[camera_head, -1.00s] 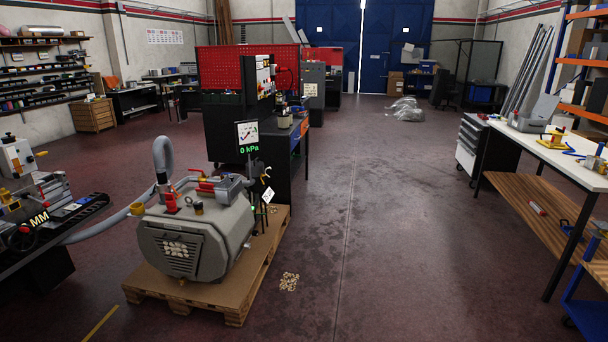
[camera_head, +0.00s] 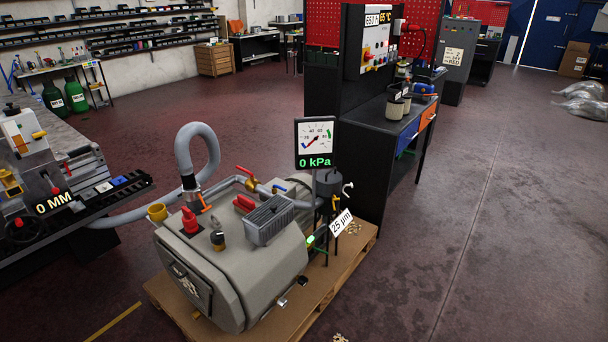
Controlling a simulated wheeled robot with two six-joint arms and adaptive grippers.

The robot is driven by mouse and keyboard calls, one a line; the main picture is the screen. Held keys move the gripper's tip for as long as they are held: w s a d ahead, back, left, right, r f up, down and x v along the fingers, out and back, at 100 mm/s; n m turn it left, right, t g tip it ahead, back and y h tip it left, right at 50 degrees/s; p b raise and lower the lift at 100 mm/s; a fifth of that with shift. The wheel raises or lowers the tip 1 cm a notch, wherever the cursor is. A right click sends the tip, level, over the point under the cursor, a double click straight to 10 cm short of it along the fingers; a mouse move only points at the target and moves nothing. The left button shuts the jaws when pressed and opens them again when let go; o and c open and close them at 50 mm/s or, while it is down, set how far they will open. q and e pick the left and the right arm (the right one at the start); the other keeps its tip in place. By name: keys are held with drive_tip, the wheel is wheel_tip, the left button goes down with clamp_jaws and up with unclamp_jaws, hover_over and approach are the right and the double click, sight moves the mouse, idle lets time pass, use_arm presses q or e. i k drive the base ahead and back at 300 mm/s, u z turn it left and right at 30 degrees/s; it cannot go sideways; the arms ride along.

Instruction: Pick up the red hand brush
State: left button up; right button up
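I cannot make out a red hand brush anywhere in the head view. The red parts that show are valve handles and a red knob (camera_head: 189,220) on the grey vacuum pump (camera_head: 238,262). Neither of my grippers is in view.
The pump stands on a wooden pallet (camera_head: 322,292) close in front. A machine bed (camera_head: 75,203) is at the left, joined to the pump by a grey hose (camera_head: 181,152). A black workbench (camera_head: 385,140) stands behind the pump.

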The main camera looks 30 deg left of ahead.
sight(243, 205)
drive_tip(key=i, duration=1.9)
drive_tip(key=u, duration=3.4)
